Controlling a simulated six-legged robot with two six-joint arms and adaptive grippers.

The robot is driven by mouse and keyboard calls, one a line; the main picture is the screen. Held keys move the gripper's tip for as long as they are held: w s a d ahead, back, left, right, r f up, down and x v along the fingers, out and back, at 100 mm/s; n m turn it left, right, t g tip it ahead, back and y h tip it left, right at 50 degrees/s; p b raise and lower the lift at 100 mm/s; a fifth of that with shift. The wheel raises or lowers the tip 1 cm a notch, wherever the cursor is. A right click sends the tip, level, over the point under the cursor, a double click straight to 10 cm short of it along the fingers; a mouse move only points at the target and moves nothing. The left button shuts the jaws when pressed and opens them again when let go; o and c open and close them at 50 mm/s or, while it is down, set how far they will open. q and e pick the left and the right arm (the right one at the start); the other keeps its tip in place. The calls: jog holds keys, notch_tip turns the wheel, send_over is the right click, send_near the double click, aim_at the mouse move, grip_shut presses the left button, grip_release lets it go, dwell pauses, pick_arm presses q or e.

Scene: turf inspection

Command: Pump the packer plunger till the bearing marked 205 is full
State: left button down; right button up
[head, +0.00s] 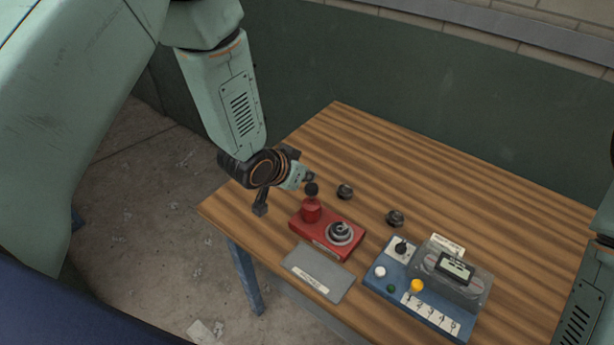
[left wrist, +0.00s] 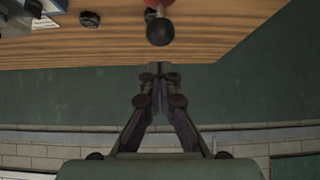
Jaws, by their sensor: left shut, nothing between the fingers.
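The red packer (head: 322,238) stands on the wooden table with its red plunger (head: 311,211) topped by a black knob (head: 311,188). A ring-shaped bearing (head: 341,233) sits on the packer's right part. Two dark bearings (head: 345,191) (head: 395,218) lie behind it on the table. No 205 mark is legible. My left gripper (head: 309,177) is shut and empty, close to the knob. In the left wrist view its closed fingertips (left wrist: 158,70) point at the black knob (left wrist: 160,31), with a visible gap. My right gripper is out of view; part of my right arm shows.
A blue tester (head: 393,285) with a clear cover, knob and buttons stands on the table's right front. A grey labelled plate (head: 317,272) lies in front of the packer. The back of the wooden table (head: 400,150) is clear. A green wall stands behind.

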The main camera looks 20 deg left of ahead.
pick_arm(q)
jog(key=b+v, duration=0.1)
jog(key=v, duration=0.8)
jog(key=shift+s+r, duration=0.2)
jog(key=shift+s, duration=0.1)
jog(key=shift+w+f, duration=0.1)
jog(key=shift+w, duration=0.1)
jog(key=shift+s+a, duration=0.1)
jog(key=shift+s, duration=0.05)
dwell(0.4)
